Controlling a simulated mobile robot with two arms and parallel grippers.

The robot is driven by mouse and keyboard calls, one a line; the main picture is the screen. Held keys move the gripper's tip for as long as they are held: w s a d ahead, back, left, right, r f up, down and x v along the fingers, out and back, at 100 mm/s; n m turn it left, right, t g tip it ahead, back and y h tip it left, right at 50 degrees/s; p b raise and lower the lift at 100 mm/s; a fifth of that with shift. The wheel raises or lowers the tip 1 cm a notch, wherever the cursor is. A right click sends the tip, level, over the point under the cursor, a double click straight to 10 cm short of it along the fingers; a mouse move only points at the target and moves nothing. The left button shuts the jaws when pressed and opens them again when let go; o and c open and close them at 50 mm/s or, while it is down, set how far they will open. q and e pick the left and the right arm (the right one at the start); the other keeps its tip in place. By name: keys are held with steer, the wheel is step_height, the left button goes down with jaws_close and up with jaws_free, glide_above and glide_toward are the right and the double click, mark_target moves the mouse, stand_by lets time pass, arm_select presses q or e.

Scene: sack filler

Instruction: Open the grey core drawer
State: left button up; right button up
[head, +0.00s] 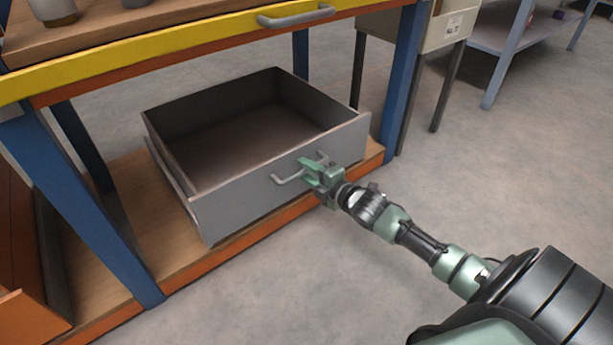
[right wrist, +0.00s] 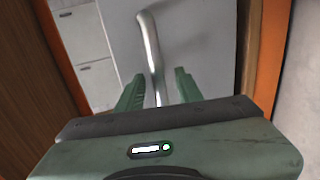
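The grey drawer (head: 240,196) sits low in the bench frame, above the wooden lower shelf. Its inside shows from above and looks empty. A grey bar handle (head: 290,178) is on its front panel; it also shows in the right wrist view (right wrist: 152,45). My right gripper (head: 309,172) is at the right part of this handle. In the right wrist view its green fingers (right wrist: 158,90) stand apart, one on each side of the bar, with gaps showing. My left gripper is in neither view.
A yellow front (head: 180,45) with its own grey handle (head: 297,17) runs above the drawer. Blue legs (head: 85,205) stand on both sides. An orange bin (head: 25,310) is at the lower left. The floor (head: 500,190) before the drawer is clear apart from my arm.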

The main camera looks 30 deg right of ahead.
steer(key=shift+w, duration=0.25)
jaws_close()
stand_by(1.4)
